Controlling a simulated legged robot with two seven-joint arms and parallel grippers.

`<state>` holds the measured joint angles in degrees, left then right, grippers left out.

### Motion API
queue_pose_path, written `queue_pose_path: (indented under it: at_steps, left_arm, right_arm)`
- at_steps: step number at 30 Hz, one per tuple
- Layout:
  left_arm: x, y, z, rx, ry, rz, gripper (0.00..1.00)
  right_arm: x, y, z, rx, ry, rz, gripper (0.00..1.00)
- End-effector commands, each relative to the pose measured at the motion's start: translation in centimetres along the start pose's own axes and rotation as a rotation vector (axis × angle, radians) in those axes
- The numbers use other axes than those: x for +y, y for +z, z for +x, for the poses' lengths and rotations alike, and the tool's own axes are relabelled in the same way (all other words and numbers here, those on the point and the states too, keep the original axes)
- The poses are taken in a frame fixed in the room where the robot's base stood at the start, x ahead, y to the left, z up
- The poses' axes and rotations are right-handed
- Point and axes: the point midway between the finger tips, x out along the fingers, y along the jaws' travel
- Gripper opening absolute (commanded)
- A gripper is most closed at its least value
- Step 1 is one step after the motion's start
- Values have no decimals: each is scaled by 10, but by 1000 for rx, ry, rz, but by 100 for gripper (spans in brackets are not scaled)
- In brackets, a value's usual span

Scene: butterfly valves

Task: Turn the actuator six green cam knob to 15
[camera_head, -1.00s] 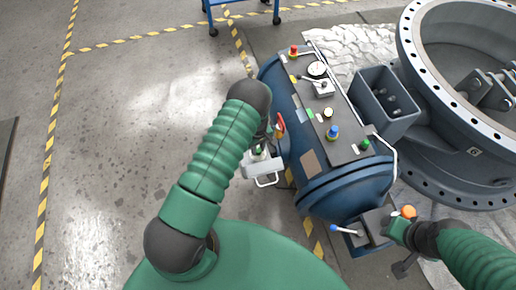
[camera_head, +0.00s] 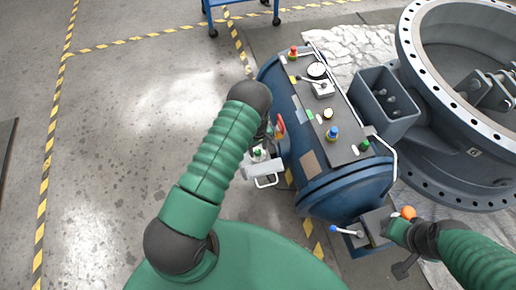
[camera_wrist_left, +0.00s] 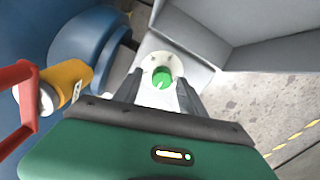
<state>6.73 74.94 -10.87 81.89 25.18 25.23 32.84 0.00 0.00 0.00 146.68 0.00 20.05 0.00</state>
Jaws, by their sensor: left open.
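The green cam knob (camera_wrist_left: 161,78) is round, with a pale pointer mark, and sits on a white round plate on a light grey box (camera_head: 262,168). In the left wrist view it lies between and just beyond the two dark fingers of my left gripper (camera_wrist_left: 156,92). The gripper is open, with a finger on each side of the knob; I cannot tell whether either touches it. In the head view the knob (camera_head: 257,153) shows just below my left wrist, which hides most of the gripper. My right gripper (camera_head: 398,232) is at the lower right, its fingers not clear.
A red handle (camera_wrist_left: 22,105) and a yellow cylinder (camera_wrist_left: 66,84) stand left of my left gripper. A large valve flange (camera_head: 422,80) is at right.

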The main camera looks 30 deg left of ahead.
Motion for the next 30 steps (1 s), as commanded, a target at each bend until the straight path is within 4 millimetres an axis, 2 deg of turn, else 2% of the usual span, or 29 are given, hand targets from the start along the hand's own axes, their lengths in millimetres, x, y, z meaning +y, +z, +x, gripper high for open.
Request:
queue_pose_path:
  at_steps: [4, 7, 15, 21, 25, 30]
  left_arm:
    - [0, 0, -6, -1, -1, 0, 48]
    - [0, 0, -24, -1, 0, 0, 48]
    - [1, -1, -102, 1, 2, 1, 48]
    - [1, -1, -150, 0, 1, 0, 48]
    - [1, -1, -164, 0, -1, 0, 48]
    - [0, 0, -167, -1, -2, 0, 48]
  right_arm:
    - [0, -1, -2, 0, 0, 0, 32]
    - [0, -2, -9, 0, 0, 0, 32]
    - [0, -7, -30, 0, 0, 0, 32]
    - [0, -9, -40, 0, 0, 0, 32]
    - [0, -10, -42, 0, 0, 0, 32]
    - [0, -10, -42, 0, 0, 0, 32]
